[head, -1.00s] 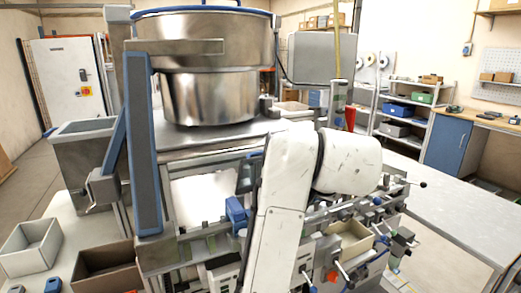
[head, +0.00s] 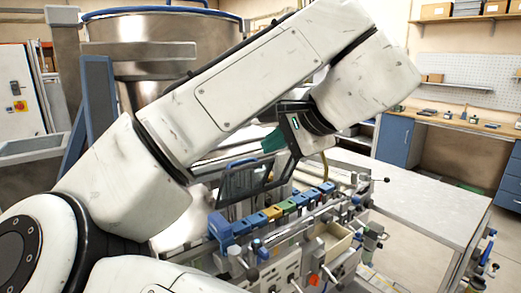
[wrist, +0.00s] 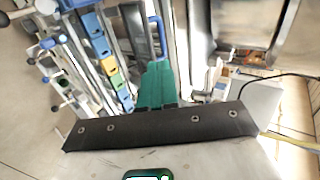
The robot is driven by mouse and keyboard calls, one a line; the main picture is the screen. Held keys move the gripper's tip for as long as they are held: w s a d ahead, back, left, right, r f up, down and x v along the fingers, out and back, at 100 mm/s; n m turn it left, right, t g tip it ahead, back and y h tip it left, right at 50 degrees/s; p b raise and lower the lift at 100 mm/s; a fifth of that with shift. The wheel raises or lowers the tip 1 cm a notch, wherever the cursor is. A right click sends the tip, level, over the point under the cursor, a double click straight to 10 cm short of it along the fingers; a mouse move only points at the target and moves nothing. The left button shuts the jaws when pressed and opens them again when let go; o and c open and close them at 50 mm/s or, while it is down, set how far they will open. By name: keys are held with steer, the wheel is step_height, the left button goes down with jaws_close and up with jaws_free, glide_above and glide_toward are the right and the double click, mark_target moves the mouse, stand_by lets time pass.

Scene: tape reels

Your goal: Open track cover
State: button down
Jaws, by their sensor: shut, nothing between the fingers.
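The track cover (head: 262,187) appears to be the dark-framed panel with a blue handle (head: 240,163), standing tilted behind the row of coloured blocks. I cannot tell how far it is open. My gripper (head: 270,141) is above the cover, with its green fingers closed and nothing between them. In the wrist view, the green fingers (wrist: 156,82) are together and the blue handle (wrist: 158,30) shows just beyond their tips. Whether they touch it is unclear. My forearm hides some of the machine behind the cover.
A row of blue, yellow and green blocks (head: 278,211) runs along the track in front of the cover. A steel bowl (head: 160,60) stands behind my arm. Rods and knobs crowd the machine's front. A bare grey table (head: 415,205) lies to the right.

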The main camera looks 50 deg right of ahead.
mark_target(243, 163)
steer(key=p+x, duration=0.1)
steer(key=x, duration=0.8)
